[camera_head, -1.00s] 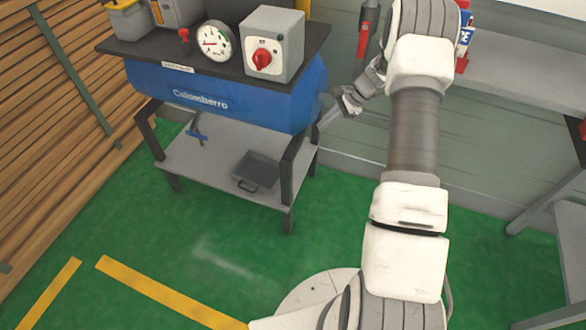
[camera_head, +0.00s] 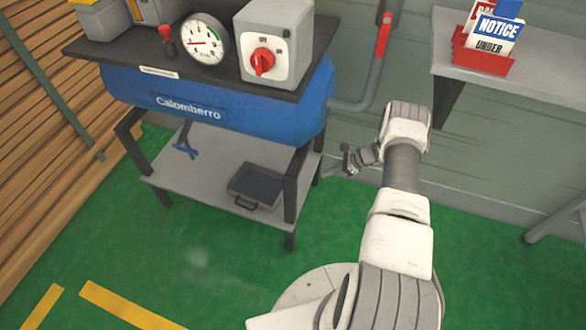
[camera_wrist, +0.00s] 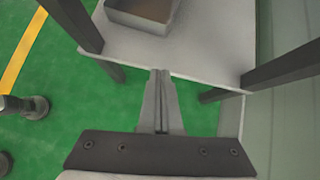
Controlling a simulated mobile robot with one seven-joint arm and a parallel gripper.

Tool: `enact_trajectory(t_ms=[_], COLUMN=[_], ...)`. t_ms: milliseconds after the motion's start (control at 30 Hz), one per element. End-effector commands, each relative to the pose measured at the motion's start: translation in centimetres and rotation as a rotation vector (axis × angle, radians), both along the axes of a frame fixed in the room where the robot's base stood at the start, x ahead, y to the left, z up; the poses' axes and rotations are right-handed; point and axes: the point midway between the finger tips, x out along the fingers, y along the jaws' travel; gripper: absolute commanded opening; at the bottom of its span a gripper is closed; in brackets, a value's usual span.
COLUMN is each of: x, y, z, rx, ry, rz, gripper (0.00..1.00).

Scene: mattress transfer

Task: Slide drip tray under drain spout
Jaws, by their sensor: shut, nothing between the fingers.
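The drip tray (camera_head: 256,184), a dark grey rectangular pan with a handle at its front, lies on the right part of the lower shelf (camera_head: 175,172). It also shows at the top of the wrist view (camera_wrist: 142,14). A blue valve-like fitting (camera_head: 185,146), apparently the drain spout, hangs under the blue tank (camera_head: 215,108), to the left of the tray. My gripper (camera_head: 328,172) is beside the stand's right end, at about shelf height. In the wrist view its fingers (camera_wrist: 160,76) are together and empty, near the shelf's edge and apart from the tray.
The stand's dark legs (camera_head: 290,195) flank the shelf's right end. A grey bench (camera_head: 505,75) with notice signs (camera_head: 492,38) is at the right. A pipe with a red lever (camera_head: 383,35) runs down the wall. Green floor in front of the stand is clear.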

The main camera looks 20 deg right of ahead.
Motion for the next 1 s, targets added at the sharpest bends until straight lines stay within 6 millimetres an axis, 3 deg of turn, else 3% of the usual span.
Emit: enact_trajectory(t_ms=[267,767,1000], x=[0.1,3.2,4.7], y=[0.5,6.6,9.3], z=[-1.0,-8.1,-7.5], rx=[0.004,0.004,0.003], ry=[0.003,0.003,0.002], rz=[-0.006,-0.003,-0.005], gripper=[0.00,0.00,0.00])
